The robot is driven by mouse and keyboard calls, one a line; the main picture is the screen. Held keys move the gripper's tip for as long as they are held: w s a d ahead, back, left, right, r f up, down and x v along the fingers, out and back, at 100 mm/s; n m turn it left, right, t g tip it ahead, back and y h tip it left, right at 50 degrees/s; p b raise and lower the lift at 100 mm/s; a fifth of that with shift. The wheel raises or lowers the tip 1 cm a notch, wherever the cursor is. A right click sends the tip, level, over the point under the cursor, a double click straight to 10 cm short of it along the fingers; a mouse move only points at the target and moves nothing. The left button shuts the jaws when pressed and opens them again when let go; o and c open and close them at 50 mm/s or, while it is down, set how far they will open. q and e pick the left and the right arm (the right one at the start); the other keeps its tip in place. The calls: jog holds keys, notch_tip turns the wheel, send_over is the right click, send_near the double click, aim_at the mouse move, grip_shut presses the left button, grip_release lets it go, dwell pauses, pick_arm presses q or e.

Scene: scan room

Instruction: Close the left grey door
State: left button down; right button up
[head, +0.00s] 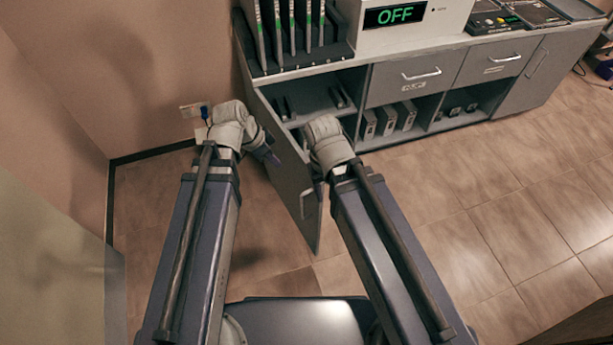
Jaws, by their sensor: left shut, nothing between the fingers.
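The left grey door (293,185) stands open at the left end of the grey cabinet, swung out toward me. Its handle (303,206) shows on the face turned to the left. My left gripper (272,158) is shut and empty, on the left side of the door, near its upper part. I cannot tell whether it touches the door. My right arm reaches to the door's right side, by its top edge. Its wrist covers part of the door, and I cannot make out the right gripper's fingers.
Behind the door the open compartment (315,100) holds dark items. Drawers (418,77) and open shelves with binders (388,120) are to the right. The floor (440,190) at right is clear.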

pick_arm(q)
jog(key=b, duration=0.9)
send_near(307, 175)
notch_tip(307, 175, down, 4)
jog(key=s+a, duration=0.1)
jog(key=a, duration=0.2)
jog(key=d, duration=0.1)
jog(key=w+d, duration=0.2)
jog(key=d, duration=0.1)
pick_arm(e)
notch_tip(307, 175, down, 9)
pick_arm(q)
jog(key=shift+d, duration=0.1)
pick_arm(e)
jog(key=shift+f, duration=0.1)
